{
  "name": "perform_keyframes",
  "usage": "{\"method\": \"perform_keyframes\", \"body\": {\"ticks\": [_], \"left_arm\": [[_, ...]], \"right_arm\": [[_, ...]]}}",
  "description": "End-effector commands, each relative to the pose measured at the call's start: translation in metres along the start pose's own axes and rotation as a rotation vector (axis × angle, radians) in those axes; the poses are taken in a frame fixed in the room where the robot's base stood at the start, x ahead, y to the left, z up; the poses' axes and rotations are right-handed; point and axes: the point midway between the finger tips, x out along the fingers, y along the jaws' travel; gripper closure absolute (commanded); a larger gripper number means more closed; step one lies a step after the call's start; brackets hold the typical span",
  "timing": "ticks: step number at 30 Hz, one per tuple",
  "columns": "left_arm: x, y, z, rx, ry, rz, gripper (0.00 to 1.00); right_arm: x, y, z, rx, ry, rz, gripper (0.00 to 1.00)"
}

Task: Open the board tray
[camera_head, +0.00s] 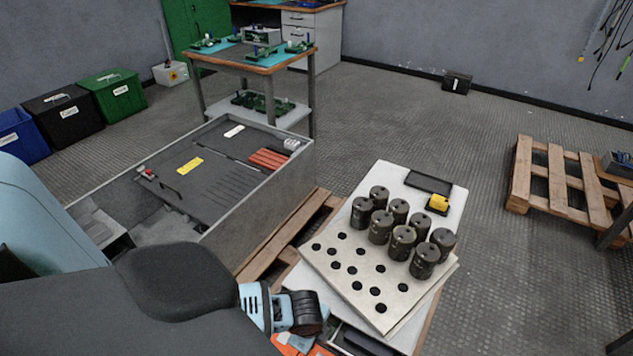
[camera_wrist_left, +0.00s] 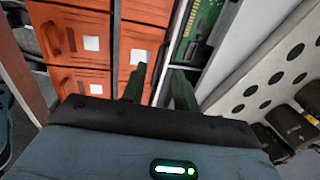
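My left gripper shows in the left wrist view (camera_wrist_left: 160,83) with its two dark fingers apart, open, with nothing clearly held. It points at orange drawer-like fronts (camera_wrist_left: 83,42) with white labels. Just right of the fingers, a green circuit board (camera_wrist_left: 207,22) shows inside a narrow dark-edged opening, which may be the board tray; the fingers' contact with it cannot be told. In the head view my left wrist reaches down beside the white top at lower centre, its fingertips hidden. A dark, narrow tray-like part (camera_head: 362,341) shows there below the top. My right gripper is not in view.
A cream plate with holes (camera_head: 330,262) and several dark capacitors (camera_head: 402,242) rest on the white top, with a yellow item (camera_head: 438,203) behind. A grey open cabinet (camera_head: 262,210) on a pallet stands left. Floor behind the white top is clear; another pallet (camera_head: 560,185) lies right.

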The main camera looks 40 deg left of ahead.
Motion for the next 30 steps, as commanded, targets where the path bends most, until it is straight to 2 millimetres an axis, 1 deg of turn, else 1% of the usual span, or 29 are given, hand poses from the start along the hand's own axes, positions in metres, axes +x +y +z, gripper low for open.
{"method": "perform_keyframes", "body": {"ticks": [1,3,9,13,21,22,28,29,30], "left_arm": [[0.011,0.001,0.0,-0.001,-0.001,0.003,0.7],[0.022,0.002,0.0,-0.002,-0.001,0.003,0.7],[0.045,0.001,-0.001,-0.001,0.0,0.001,0.7],[0.051,0.0,0.0,-0.001,0.0,0.0,0.7],[0.052,0.0,0.0,-0.001,0.0,-0.001,0.7],[0.052,0.0,0.0,-0.001,0.001,-0.001,0.71],[0.052,0.0,0.0,-0.001,0.001,-0.001,0.98],[0.052,0.0,0.0,-0.001,0.001,-0.001,1.0],[0.052,0.0,0.0,-0.001,0.001,-0.001,1.0]], "right_arm": [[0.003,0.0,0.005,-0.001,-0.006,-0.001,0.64],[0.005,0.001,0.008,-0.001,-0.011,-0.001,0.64],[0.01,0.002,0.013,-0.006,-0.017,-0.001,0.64],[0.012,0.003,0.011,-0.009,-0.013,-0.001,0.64],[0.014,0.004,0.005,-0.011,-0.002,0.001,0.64],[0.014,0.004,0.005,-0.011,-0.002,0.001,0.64],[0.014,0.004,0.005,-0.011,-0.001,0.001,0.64],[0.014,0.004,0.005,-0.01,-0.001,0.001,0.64],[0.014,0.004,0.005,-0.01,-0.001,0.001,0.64]]}}
